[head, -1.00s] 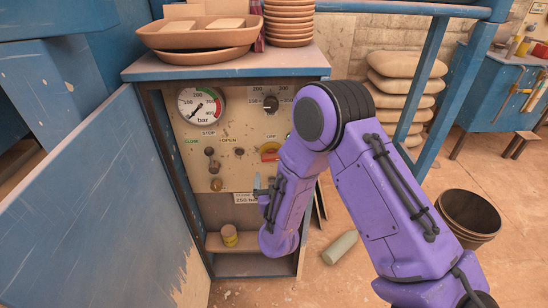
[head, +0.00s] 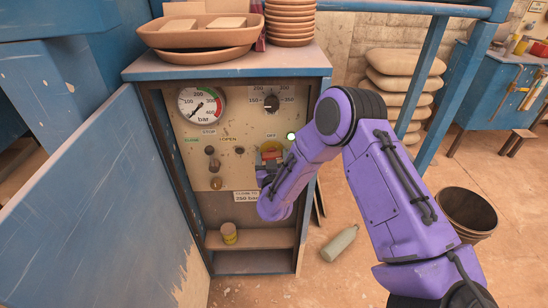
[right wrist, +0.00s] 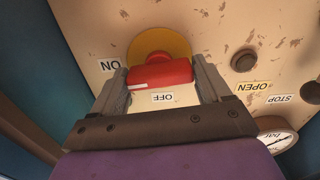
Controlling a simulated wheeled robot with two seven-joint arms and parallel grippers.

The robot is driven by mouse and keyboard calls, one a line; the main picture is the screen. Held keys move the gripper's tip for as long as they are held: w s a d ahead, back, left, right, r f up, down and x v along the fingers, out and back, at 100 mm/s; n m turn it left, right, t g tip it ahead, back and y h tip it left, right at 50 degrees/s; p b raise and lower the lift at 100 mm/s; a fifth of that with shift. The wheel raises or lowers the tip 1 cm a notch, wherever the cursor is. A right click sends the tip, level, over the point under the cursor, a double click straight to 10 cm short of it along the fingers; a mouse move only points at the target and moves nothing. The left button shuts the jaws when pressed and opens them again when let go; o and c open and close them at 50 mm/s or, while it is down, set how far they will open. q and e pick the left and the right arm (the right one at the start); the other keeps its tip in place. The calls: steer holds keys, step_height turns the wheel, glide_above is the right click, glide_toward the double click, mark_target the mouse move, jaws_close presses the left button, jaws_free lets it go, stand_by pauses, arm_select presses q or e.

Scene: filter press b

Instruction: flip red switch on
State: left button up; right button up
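The red switch (right wrist: 160,73) is a block-like red handle on a round yellow disc (right wrist: 152,44). In the right wrist view, which is upside down, an OFF label (right wrist: 162,97) and an ON label (right wrist: 110,65) sit beside it. A pale line marks the handle near the OFF side. My right gripper (right wrist: 161,76) has its fingers apart, one on each side of the red handle; I cannot tell whether they touch it. In the head view the gripper (head: 268,168) covers most of the switch (head: 271,150). My left gripper is not in view.
The control panel (head: 225,135) also carries a pressure gauge (head: 201,104), a black knob (head: 271,102) and small buttons. Stacked dishes (head: 290,22) stand on top. A bottle (head: 340,244) lies on the floor beside a bucket (head: 468,212).

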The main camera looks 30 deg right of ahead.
steer(key=shift+d+m, duration=0.1)
steer(key=shift+m, duration=0.7)
steer(key=shift+c, duration=0.2)
steer(key=o, duration=1)
steer(key=shift+s, duration=0.1)
steer(key=b+v, duration=0.1)
steer(key=v, duration=0.9)
steer(key=shift+s, duration=0.2)
